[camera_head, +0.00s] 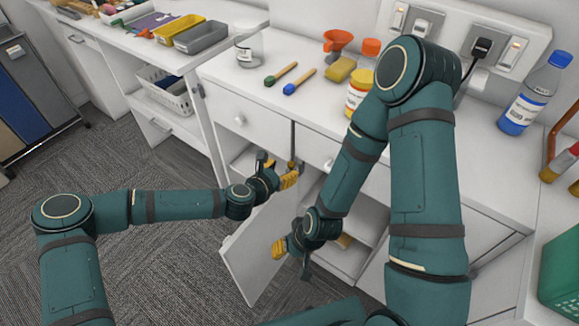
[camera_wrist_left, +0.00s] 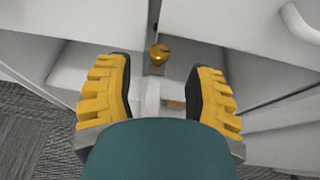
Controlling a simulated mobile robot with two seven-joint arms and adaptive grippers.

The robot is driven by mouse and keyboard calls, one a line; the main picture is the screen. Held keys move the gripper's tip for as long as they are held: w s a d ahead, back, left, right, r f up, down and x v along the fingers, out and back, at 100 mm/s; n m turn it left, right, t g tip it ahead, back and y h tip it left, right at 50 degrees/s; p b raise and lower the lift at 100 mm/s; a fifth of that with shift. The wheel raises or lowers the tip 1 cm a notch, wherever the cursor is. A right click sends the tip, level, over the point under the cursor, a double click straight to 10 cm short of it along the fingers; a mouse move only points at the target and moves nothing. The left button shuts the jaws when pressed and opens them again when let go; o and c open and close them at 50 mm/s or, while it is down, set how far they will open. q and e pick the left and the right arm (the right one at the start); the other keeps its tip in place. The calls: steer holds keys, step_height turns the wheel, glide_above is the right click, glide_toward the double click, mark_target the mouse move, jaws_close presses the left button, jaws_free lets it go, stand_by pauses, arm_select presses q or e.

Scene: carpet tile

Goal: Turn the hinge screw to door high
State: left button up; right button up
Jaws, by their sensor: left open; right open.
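A small brass screw (camera_wrist_left: 159,54) shows in the left wrist view on a narrow upright of the cabinet, ahead of my left gripper (camera_wrist_left: 163,82) and between the lines of its yellow-padded fingers. The fingers are spread and empty, short of the screw. In the head view, my left gripper (camera_head: 279,172) is at the cabinet front, by the upright, and partly hides the hinge area. The white cabinet door (camera_head: 250,258) stands swung open. My right gripper (camera_head: 289,256) is open beside the door's right part; I cannot tell whether it touches the door.
The white counter (camera_head: 260,120) holds two brushes, a red funnel, a yellow sponge, a jar and bottles. A white basket (camera_head: 172,97) sits on a shelf at left. My right arm hides part of the counter.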

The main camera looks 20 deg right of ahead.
mark_target(291, 164)
arm_select(q)
steer(key=shift+b+x, duration=0.35)
steer(key=shift+x, duration=2)
jaws_close()
